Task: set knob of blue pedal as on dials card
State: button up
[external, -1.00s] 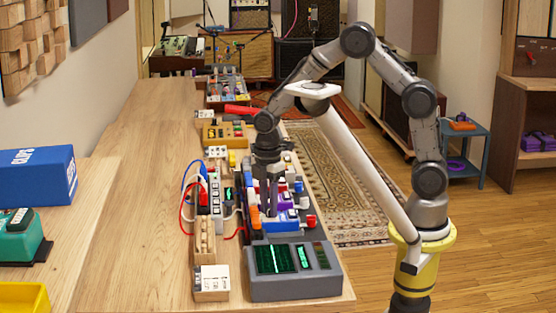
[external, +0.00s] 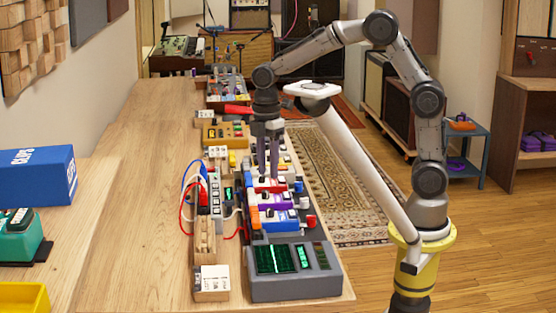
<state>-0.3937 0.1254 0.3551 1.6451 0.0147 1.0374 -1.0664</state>
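A row of coloured pedals lies on a dark board on the bench. The blue pedal (external: 279,219) is near the front of the row, just behind the grey display unit. Its knobs are too small for their settings to be read. My gripper (external: 268,177) points down over the pedals farther back, beyond the blue pedal. Its two fingers look apart, with nothing seen between them. Small white cards stand at the front (external: 212,278) and farther back on the bench (external: 217,151). Their print is unreadable, and I cannot tell which is the dials card.
The grey display unit (external: 293,272) with green screens stands at the bench's front edge. A power strip (external: 215,195) with red, blue and white cables lies left of the pedals. A blue box (external: 35,174) sits at far left. The bench's left side is mostly clear.

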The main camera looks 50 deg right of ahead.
jog(key=shift+r, duration=1.6)
jog(key=s+d+r+m+t, duration=0.35)
jog(key=s+d+r, duration=0.35)
jog(key=d+r, duration=0.3)
jog(key=s+d+f+m+t, duration=0.1)
jog(key=s+d+f+m, duration=0.1)
jog(key=s+m, duration=0.4)
jog(key=s+d+f+m+t, duration=0.1)
jog(key=s+d+f+m, duration=0.1)
jog(key=s+m, duration=0.4)
jog(key=shift+s+d+f+m, duration=0.25)
jog(key=shift+s+d+m, duration=0.05)
jog(key=shift+d+m, duration=0.3)
